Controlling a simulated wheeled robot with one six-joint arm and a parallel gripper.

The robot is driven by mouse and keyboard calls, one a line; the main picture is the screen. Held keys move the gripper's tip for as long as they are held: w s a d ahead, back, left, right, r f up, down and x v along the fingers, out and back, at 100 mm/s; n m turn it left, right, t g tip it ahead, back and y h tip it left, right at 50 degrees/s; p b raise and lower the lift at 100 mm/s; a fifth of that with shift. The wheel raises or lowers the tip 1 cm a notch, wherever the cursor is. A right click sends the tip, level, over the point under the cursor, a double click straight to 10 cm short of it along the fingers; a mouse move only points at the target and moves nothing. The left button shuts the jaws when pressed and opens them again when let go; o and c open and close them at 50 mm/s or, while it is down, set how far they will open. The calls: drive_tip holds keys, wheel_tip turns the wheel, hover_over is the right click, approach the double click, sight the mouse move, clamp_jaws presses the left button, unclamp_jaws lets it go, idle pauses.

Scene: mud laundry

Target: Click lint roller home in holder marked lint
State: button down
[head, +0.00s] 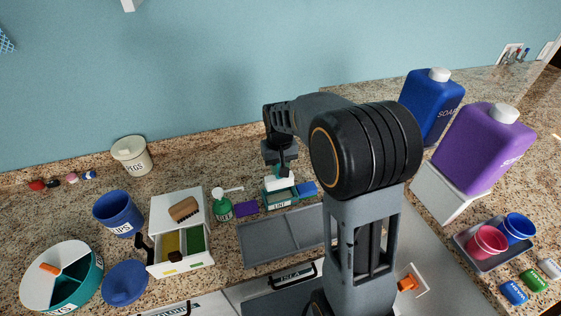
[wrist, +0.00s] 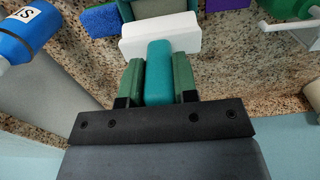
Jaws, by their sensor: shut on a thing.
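My gripper (head: 281,168) points down at the back of the counter, its green fingers (wrist: 158,82) shut on the teal handle (wrist: 158,62) of the lint roller. The roller's white head (wrist: 160,35) lies crosswise beyond the fingers in the wrist view. In the head view the white head (head: 279,182) is directly above or at the top of the teal holder marked LINT (head: 279,198). Only a strip of the holder (wrist: 158,8) shows behind the white head in the wrist view. I cannot tell whether the roller is seated in it.
A blue sponge (head: 307,189) is right of the holder; a purple sponge (head: 246,208) and green spray bottle (head: 222,206) are left. A grey tray (head: 270,242) lies in front. A white drawer unit (head: 178,207) stands further left. Large soap bottles (head: 482,150) stand right.

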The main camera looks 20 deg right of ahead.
sight(280, 180)
drive_tip(key=shift+f+b, duration=1.85)
drive_tip(key=shift+f, duration=0.7)
drive_tip(key=shift+f+b, duration=0.65)
drive_tip(key=shift+f, duration=0.3)
drive_tip(key=c, duration=0.8)
unclamp_jaws()
drive_tip(key=shift+r, duration=0.15)
